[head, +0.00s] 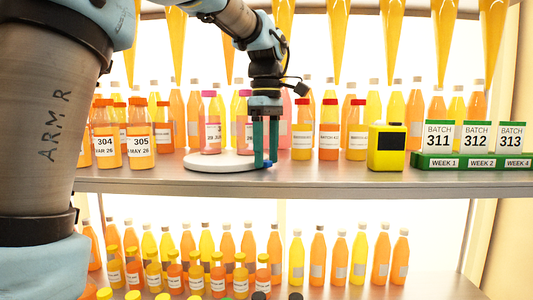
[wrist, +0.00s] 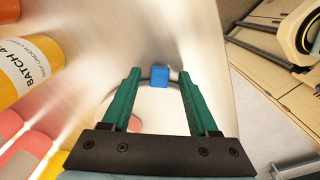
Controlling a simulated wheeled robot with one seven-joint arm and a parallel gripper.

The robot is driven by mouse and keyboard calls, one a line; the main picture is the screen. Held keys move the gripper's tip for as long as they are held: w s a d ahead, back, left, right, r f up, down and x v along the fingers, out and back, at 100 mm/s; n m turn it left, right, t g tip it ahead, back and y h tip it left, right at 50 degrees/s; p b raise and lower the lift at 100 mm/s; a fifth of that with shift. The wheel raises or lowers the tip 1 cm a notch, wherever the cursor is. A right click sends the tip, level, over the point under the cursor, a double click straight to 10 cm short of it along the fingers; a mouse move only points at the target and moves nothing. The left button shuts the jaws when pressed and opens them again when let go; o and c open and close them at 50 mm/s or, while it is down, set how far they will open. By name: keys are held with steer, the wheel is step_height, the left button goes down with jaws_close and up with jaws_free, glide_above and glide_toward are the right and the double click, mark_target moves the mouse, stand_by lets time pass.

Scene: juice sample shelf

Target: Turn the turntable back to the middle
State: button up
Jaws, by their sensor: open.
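The turntable (head: 222,163) is a white round disc on the upper shelf, with pink-capped bottles (head: 210,125) standing on it. My gripper (head: 264,164) points down at the disc's right front edge, its teal fingers open. In the wrist view a small blue tab (wrist: 160,77) lies between the open fingertips, with gaps on both sides and no clear contact.
Red-capped bottles (head: 329,132) stand just right of my gripper, then a yellow box (head: 387,147) and a green card holder (head: 470,162). Orange bottles 304 and 305 (head: 140,142) stand left. Yellow dispensing cones (head: 339,40) hang above. The shelf's front strip (head: 320,178) is clear.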

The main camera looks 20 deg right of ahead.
steer(key=shift+c, duration=0.2)
jaws_close()
stand_by(0.3)
stand_by(1.0)
